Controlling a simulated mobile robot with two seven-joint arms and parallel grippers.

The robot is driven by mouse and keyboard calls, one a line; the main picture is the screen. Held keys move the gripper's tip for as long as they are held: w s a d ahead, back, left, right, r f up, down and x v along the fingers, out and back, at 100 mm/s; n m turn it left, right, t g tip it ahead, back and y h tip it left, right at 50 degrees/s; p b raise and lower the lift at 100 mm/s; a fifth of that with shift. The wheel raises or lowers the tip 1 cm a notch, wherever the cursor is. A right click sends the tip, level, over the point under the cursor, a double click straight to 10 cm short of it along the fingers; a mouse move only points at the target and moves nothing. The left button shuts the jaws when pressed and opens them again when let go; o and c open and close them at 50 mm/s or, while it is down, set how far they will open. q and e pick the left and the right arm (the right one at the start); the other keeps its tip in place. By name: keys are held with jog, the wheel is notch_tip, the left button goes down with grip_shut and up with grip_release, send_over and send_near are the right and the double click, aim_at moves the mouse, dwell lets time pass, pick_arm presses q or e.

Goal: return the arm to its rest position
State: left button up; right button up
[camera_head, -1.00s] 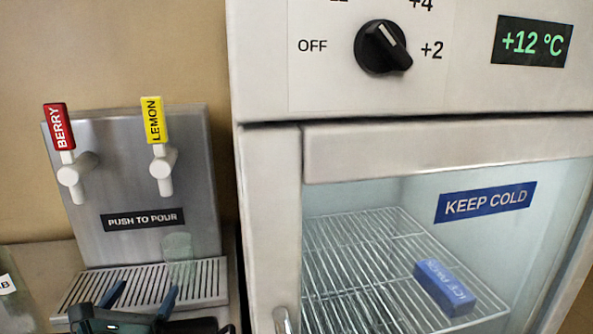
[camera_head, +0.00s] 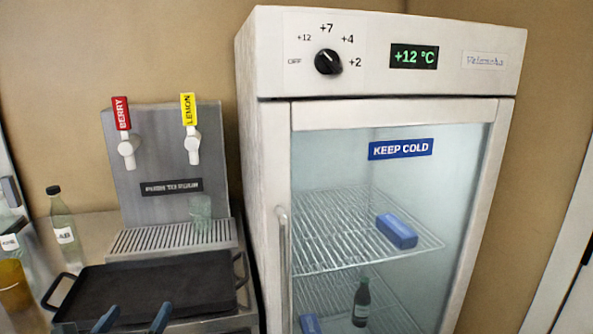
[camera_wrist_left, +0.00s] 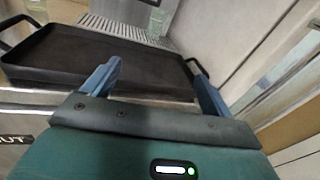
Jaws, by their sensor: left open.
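My left gripper (camera_head: 133,318) shows at the bottom edge of the head view as two blue fingertips, spread apart with nothing between them. In the left wrist view the gripper (camera_wrist_left: 157,85) is also open and empty, its fingers over the near side of a black tray (camera_wrist_left: 90,55). In the head view the black tray (camera_head: 150,287) with side handles lies on the counter just beyond the fingertips. The rest of my left arm is hidden below the head view. My right gripper is in neither view.
A drink dispenser (camera_head: 165,165) with berry and lemon taps stands behind the tray, a clear glass (camera_head: 200,212) on its drip grate. A fridge (camera_head: 270,180) with a glass door stands to the right. A bottle (camera_head: 62,225) and amber jar (camera_head: 13,290) are at left.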

pick_arm(q)
jog(key=s+d+f+n+g+h, duration=0.1)
jog(key=s+d+f+n, duration=0.3)
jog(key=n, duration=0.6)
jog(key=s+d+f+n+g+h+p, duration=0.1)
jog(key=s+d+f+n+g, duration=0.2)
jog(key=s+d+f+n, duration=0.2)
jog(key=s+d+f+n+g+h, duration=0.1)
jog(key=s+d+f+n, duration=0.4)
jog(key=n, duration=1.1)
jog(key=s+f+g, duration=0.1)
jog(key=s+f, duration=0.2)
jog(key=f, duration=0.3)
jog(key=shift+d+g+h+p, duration=0.2)
jog(key=shift+g+h+p, duration=0.1)
jog(key=shift+g+h, duration=0.1)
